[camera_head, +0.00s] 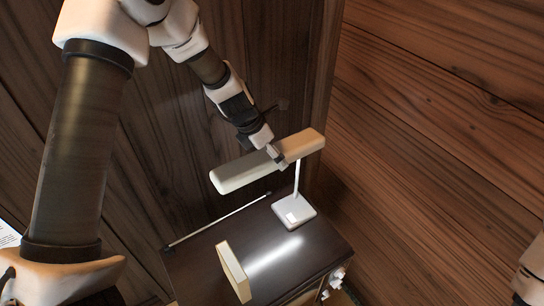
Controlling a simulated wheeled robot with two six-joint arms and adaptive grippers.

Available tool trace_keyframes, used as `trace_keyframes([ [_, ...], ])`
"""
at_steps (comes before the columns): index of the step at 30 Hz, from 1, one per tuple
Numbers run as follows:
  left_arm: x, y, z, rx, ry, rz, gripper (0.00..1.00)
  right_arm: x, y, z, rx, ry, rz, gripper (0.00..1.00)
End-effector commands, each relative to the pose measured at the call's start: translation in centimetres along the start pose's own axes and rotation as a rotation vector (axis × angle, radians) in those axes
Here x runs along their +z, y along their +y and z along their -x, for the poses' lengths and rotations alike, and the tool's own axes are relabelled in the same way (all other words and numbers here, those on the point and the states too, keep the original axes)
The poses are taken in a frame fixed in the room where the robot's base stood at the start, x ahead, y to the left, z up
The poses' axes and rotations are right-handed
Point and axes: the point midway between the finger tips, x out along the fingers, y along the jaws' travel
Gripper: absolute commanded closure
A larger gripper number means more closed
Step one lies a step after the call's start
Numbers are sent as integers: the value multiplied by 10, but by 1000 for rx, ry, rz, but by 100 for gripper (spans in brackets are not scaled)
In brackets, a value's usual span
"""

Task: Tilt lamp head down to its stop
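The desk lamp stands on a dark cabinet top. Its long bar-shaped head (235,175) is pale at the left and tan at the right. The bar slants in the picture, with its left end lower. A thin white stem (298,178) joins it to a square white base (293,212). My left gripper (276,156) comes down from the upper left and sits at the middle of the head, seeming to touch it. The fingers are small and partly hidden, so their opening is unclear. My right gripper is out of view; only part of my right arm shows at the right edge.
The dark cabinet top (200,263) carries an upright cream and tan block (232,271) at the front left. A thin pale rod (218,222) runs along its back left side. Wooden walls (430,120) close in behind and to the right. Light pools on the cabinet top.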

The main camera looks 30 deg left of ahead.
Motion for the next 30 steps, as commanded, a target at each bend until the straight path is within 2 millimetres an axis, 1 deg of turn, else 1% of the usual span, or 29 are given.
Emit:
trace_keyframes([
  [5,0,0,0,0,-1,0,0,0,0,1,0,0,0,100],
  [6,0,0,0,0,-1,0,7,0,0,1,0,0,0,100],
  [8,0,0,1,0,0,0,28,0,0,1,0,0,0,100],
  [9,0,0,1,0,0,0,43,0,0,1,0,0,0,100],
  [11,0,0,0,-1,0,0,64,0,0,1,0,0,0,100],
  [12,0,0,0,-1,0,0,78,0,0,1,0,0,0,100],
  [13,0,0,0,-1,0,0,85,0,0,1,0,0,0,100],
  [23,-1,-2,-2,26,1,-10,85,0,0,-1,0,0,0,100],
  [30,-3,-4,-8,127,3,-55,85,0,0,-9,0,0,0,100],
])
